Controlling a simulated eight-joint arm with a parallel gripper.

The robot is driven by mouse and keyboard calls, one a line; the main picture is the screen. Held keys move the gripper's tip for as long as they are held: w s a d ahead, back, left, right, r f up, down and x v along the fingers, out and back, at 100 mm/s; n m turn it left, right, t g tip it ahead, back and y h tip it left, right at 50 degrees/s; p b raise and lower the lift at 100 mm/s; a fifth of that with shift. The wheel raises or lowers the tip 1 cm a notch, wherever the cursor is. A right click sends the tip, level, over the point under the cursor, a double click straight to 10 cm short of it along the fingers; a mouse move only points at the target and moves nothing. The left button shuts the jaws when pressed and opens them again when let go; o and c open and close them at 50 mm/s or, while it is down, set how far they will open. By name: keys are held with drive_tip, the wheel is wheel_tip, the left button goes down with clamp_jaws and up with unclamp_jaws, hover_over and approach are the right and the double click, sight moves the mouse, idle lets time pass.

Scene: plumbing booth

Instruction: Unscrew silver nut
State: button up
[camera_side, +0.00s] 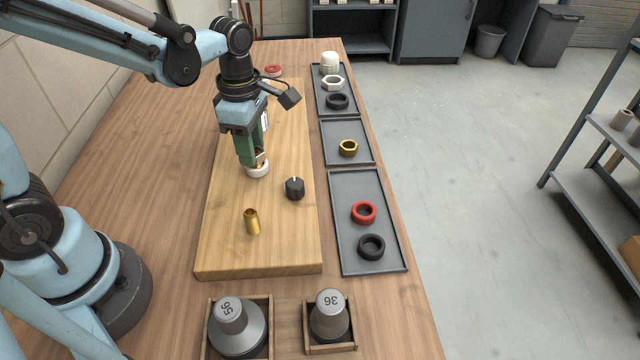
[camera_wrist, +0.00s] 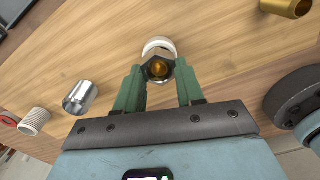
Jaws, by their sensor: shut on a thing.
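My gripper (camera_side: 257,163) points down over the wooden board, with its green fingers shut on a hex nut. In the wrist view the fingertips sit on either side of this nut (camera_wrist: 158,69), which looks dark grey around a brass-coloured core. A white ring-shaped fitting (camera_side: 258,171) shows at the fingertips; it also shows just beyond the nut in the wrist view (camera_wrist: 158,45). In the side view the fingers hide the nut. A separate pale silver hex nut (camera_side: 332,83) lies in the far tray.
The board (camera_side: 221,231) also holds a brass stub (camera_side: 252,222) and a black cap (camera_side: 294,188). Trays (camera_side: 347,188) on the right hold rings and nuts. Two weighted sockets (camera_side: 238,326) stand in front.

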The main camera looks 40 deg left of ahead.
drive_tip(key=shift+n, duration=0.5)
drive_tip(key=o, duration=1.7)
drive_tip(key=shift+o, duration=0.2)
drive_tip(key=shift+r, duration=2.5)
